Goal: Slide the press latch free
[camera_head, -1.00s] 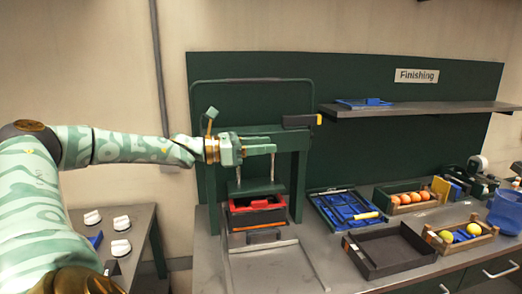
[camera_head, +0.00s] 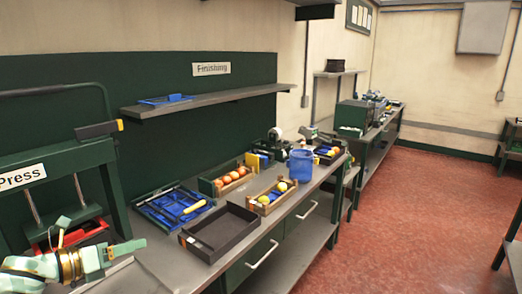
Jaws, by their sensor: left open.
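The green press (camera_head: 62,158) stands at the left edge, partly cut off, with a "Press" sign on its crossbar. A black bar with a yellow end (camera_head: 97,130), which may be the latch, sits at the top right of the press frame. A red and black crate (camera_head: 85,232) is under the press plate, partly hidden by my arm. My left gripper (camera_head: 132,248) is at the lower left, in front of the press and well below the black bar. It is open, with nothing visible between its fingers. My right gripper is out of view.
On the bench are a blue tray (camera_head: 160,217), an empty dark tray (camera_head: 208,252), crates of oranges (camera_head: 213,190) and yellow fruit (camera_head: 254,207), and a blue bin (camera_head: 301,177). A shelf (camera_head: 195,105) hangs above. Red floor (camera_head: 410,220) is open at right.

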